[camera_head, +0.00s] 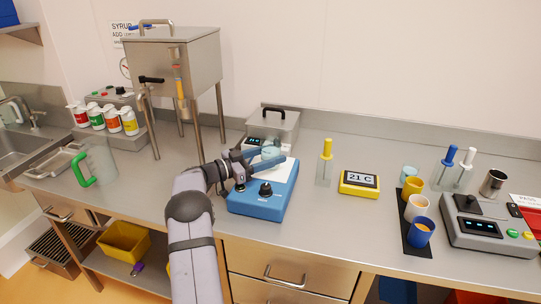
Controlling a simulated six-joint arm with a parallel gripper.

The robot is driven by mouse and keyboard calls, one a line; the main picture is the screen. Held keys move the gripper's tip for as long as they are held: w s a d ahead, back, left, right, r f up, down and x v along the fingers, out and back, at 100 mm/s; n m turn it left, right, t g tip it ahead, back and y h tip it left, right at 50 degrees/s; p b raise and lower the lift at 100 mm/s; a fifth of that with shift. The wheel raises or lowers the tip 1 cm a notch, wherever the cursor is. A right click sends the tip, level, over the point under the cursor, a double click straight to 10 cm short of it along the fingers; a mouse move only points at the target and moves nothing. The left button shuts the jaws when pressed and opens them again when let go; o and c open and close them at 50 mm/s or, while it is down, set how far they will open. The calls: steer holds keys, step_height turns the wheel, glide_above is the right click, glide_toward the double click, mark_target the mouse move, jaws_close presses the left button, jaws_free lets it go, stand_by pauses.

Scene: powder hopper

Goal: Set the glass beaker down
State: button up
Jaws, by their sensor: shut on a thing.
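The glass beaker (270,152) is a small, clear, pale-blue-tinted vessel near the middle of the view. The beaker looks upright at the back part of a blue stirrer hotplate (262,201) with a white top and black knobs. The fingers hide the beaker's lower part, so I cannot tell whether its base touches the plate.
A steel hopper (173,58) on legs stands behind left. A lidded steel box (274,125) is just behind the hotplate. A green-handled jug (97,162) is left. Bare counter (150,200) lies front left.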

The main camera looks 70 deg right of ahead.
steer(key=o, duration=1.2)
steer(key=shift+f, duration=0.1)
steer(key=shift+o, duration=0.2)
